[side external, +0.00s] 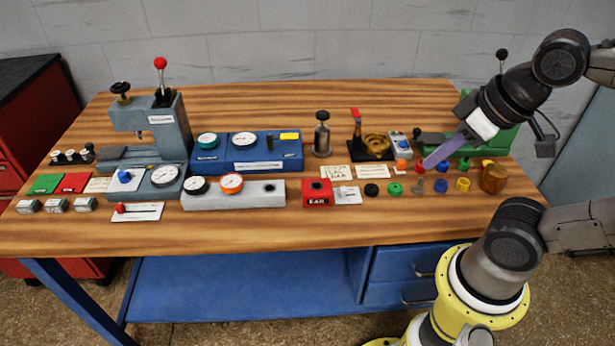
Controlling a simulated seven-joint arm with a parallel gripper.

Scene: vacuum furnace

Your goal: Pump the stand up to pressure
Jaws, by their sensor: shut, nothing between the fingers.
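A blue stand (275,160) with a green-rimmed gauge (207,141) and a white gauge (244,139) sits mid-table. In front is a grey block (262,195) with a black-rimmed gauge (196,185) and an orange-rimmed gauge (231,183). The needles are too small to read. A grey upright cylinder with a black knob (322,133) stands right of the blue stand. A red-tipped lever (356,125) rises beside a brass part (376,146). Which of these is the pump I cannot tell. My gripper (427,165), with long purple fingers, is shut and empty at the right, above small coloured parts.
A grey press with a red-knobbed lever (160,75) stands at the left. A green machine (485,138) is behind my gripper. Coloured caps and a brown cup (493,178) lie at the right. A red box (317,192) sits front centre.

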